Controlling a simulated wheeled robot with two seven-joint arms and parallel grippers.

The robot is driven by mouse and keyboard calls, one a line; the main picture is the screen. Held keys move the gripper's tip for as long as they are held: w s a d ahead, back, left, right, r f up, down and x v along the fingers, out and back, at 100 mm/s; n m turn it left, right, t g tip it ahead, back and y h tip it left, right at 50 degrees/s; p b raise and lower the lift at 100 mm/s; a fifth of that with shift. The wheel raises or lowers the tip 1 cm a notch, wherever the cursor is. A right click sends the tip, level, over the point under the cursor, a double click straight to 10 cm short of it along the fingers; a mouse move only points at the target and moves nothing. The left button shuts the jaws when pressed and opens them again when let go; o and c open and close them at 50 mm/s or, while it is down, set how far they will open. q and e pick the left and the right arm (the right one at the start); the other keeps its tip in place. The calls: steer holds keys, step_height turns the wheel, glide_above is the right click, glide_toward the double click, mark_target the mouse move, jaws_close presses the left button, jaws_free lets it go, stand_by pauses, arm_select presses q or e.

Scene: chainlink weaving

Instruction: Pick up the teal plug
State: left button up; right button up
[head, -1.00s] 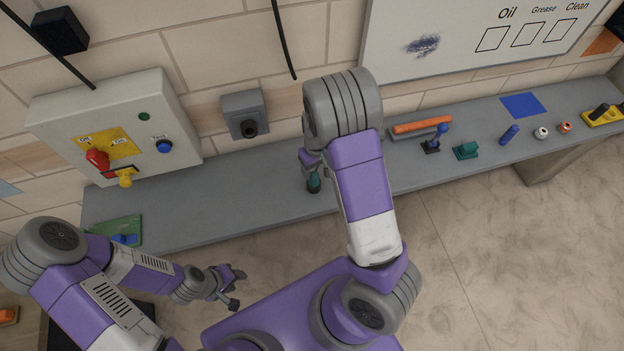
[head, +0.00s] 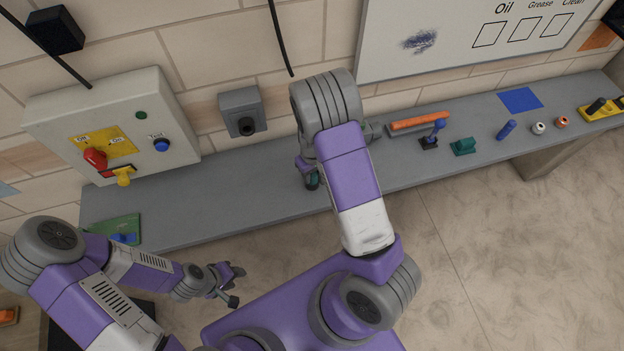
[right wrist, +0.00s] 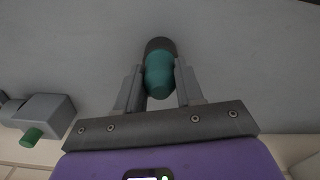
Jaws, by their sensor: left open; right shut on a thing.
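The teal plug (right wrist: 159,76) with a dark end sits between the two fingers of my right gripper (right wrist: 158,88) in the right wrist view. The fingers are shut on its sides. In the head view the plug (head: 312,182) shows just below my right arm, over the front part of the grey shelf (head: 230,205). I cannot tell whether it touches the shelf. My right gripper is mostly hidden by its own arm there. My left gripper (head: 231,283) is open and empty, in front of the shelf at lower left.
A grey socket box (head: 241,112) is on the wall behind. A switch box (head: 110,125) stands at left. An orange bar (head: 418,121), a blue-knobbed lever (head: 432,137) and a green block (head: 463,146) are to the right. The shelf left of my right arm is mostly clear.

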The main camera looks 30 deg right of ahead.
jaws_close()
